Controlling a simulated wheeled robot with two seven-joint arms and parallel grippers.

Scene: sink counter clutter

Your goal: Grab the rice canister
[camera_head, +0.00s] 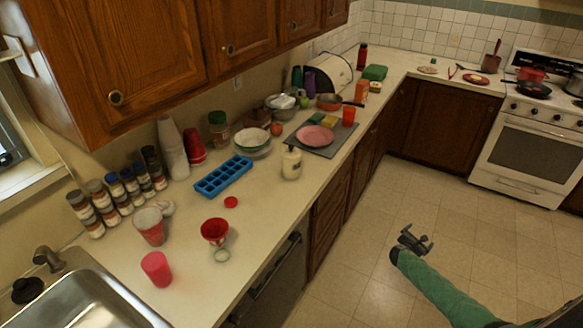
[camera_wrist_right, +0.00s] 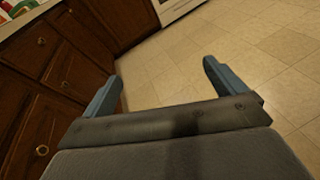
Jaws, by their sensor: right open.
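No label reading rice is legible, so I cannot tell for sure which container is the rice canister. A jar with a green lid (camera_head: 218,129) stands upright at the back of the counter, by the wall. My right gripper (camera_head: 415,241) is open and empty over the floor, right of the counter and well apart from both. In the right wrist view my right gripper (camera_wrist_right: 163,75) shows spread fingers with nothing between them. My left gripper is not in view.
A blue ice tray (camera_head: 223,177), red cups (camera_head: 214,232) and several spice jars (camera_head: 104,200) crowd the counter (camera_head: 265,200). Bowls (camera_head: 252,141) and a grey mat with a pink plate (camera_head: 315,136) lie farther back. Cabinets hang above the back. The floor is clear.

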